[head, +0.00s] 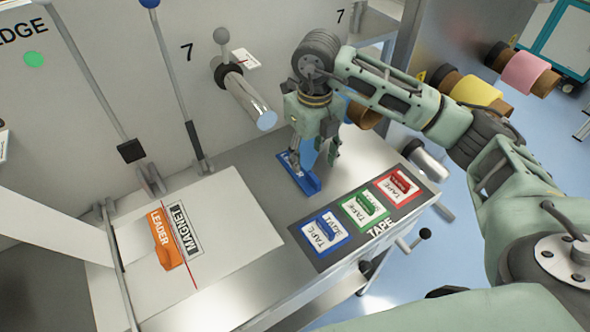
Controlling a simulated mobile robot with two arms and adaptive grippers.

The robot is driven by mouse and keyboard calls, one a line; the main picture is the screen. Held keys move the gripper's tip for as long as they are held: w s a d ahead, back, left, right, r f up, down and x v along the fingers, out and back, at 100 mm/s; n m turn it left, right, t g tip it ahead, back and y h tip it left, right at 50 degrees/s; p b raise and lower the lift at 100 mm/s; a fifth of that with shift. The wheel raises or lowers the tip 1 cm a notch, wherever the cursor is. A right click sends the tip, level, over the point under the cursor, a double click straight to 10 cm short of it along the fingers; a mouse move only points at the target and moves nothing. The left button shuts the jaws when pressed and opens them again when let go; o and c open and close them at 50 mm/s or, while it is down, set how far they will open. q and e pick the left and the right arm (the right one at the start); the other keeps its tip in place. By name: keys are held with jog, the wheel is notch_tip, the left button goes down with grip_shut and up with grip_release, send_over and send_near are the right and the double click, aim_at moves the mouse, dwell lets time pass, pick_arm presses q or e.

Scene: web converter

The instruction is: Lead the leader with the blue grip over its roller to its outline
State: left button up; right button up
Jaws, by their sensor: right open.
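The leader with the blue grip (298,178) lies on the grey bench. It is a blue bar marked LEADER, and a blue upright part shows between the fingers of my right gripper (314,163). That gripper points down over the bar, its fingers apart on either side of the blue part. I cannot tell whether they touch it. A shiny steel roller (250,102) sticks out from the wall to the left of the gripper. I cannot make out an outline for the blue leader. My left gripper is out of view.
A dark tape mat (328,250) with blue, green and red tape cards lies at the bench's right front. Long levers (176,80) stand against the wall. Yellow (474,91) and pink (525,73) rolls are at right.

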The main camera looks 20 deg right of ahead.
aim_at(309, 185)
jog(key=shift+w+f, duration=0.15)
jog(key=shift+f, duration=0.35)
jog(key=shift+f+p, duration=0.3)
jog(key=shift+f, duration=0.05)
jog(key=shift+s+a+f+p, duration=0.1)
jog(key=shift+s+f+p, duration=0.2)
jog(key=shift+f+p, duration=0.25)
jog(key=shift+s+a+f+p, duration=0.1)
jog(key=shift+s+f+p, duration=0.25)
jog(key=shift+f, duration=0.35)
notch_tip(309, 185, down, 3)
jog(key=shift+r+p, duration=0.15)
jog(key=shift+p, duration=0.25)
jog(key=shift+w+f, duration=0.15)
jog(key=shift+f, duration=0.35)
jog(key=c, duration=0.9)
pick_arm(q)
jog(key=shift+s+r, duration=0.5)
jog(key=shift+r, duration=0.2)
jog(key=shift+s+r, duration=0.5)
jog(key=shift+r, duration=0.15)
pick_arm(e)
jog(key=c, duration=0.4)
